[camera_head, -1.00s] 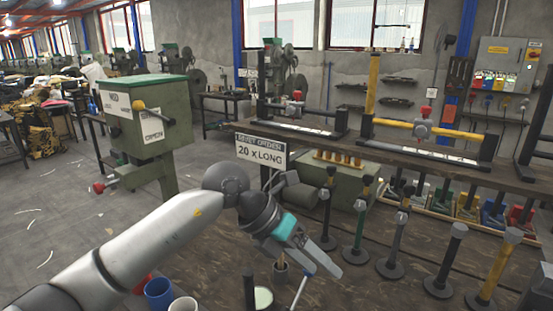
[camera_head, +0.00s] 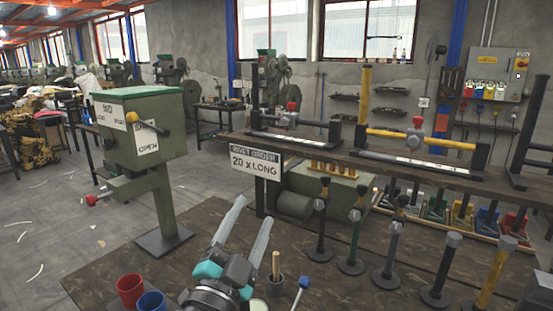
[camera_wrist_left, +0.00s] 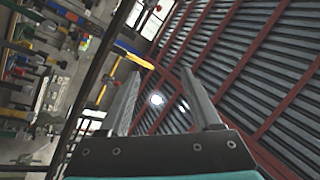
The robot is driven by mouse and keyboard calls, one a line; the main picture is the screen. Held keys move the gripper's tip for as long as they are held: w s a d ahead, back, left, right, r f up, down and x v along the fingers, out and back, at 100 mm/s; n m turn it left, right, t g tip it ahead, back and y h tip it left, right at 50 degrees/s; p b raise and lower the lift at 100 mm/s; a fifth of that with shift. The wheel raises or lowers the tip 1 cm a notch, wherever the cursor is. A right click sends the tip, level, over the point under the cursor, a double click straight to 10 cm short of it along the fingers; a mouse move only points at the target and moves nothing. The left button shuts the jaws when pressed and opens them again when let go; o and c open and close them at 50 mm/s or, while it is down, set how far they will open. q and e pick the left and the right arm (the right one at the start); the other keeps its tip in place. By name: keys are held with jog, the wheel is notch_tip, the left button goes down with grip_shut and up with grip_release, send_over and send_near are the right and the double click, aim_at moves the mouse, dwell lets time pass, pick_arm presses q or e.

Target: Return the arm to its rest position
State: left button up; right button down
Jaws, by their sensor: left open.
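My left gripper (camera_head: 240,228) shows at the bottom middle of the head view, above the near wooden table. Its two long grey fingers point up and stand apart, with nothing between them. In the left wrist view the fingers (camera_wrist_left: 158,98) are also spread and empty, with the roof and a lamp behind them. Most of my left arm is below the picture's edge. My right gripper is in neither view.
Red (camera_head: 130,290) and blue (camera_head: 151,302) cups stand left of my gripper. A pot with a wooden-handled tool (camera_head: 276,268) and several upright posts (camera_head: 390,255) stand to the right. A green press (camera_head: 150,140) is at left. A workbench (camera_head: 440,170) runs behind.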

pick_arm(q)
jog(key=s+a+f+n+g+y, duration=0.4)
jog(key=a+f+n, duration=0.1)
jog(key=f, duration=0.5)
jog(key=s+a+f+n+g+y, duration=0.4)
jog(key=s+a+f+g, duration=0.15)
jog(key=f, duration=0.45)
jog(key=s+a+f+n+g+h, duration=0.1)
jog(key=s+f+g, duration=0.35)
jog(key=s, duration=0.45)
jog(key=s+f+n+g, duration=0.1)
jog(key=s+f+g, duration=0.2)
jog(key=s+f, duration=0.45)
notch_tip(320, 180, down, 22)
jog(key=s+g+b, duration=0.2)
jog(key=s, duration=0.1)
jog(key=s+a+f+b, duration=0.2)
jog(key=s+a+f, duration=0.1)
jog(key=s+f, duration=1.2)
jog(key=shift+f+m+g, duration=0.3)
jog(key=shift+f+g, duration=0.1)
jog(key=shift+f, duration=0.05)
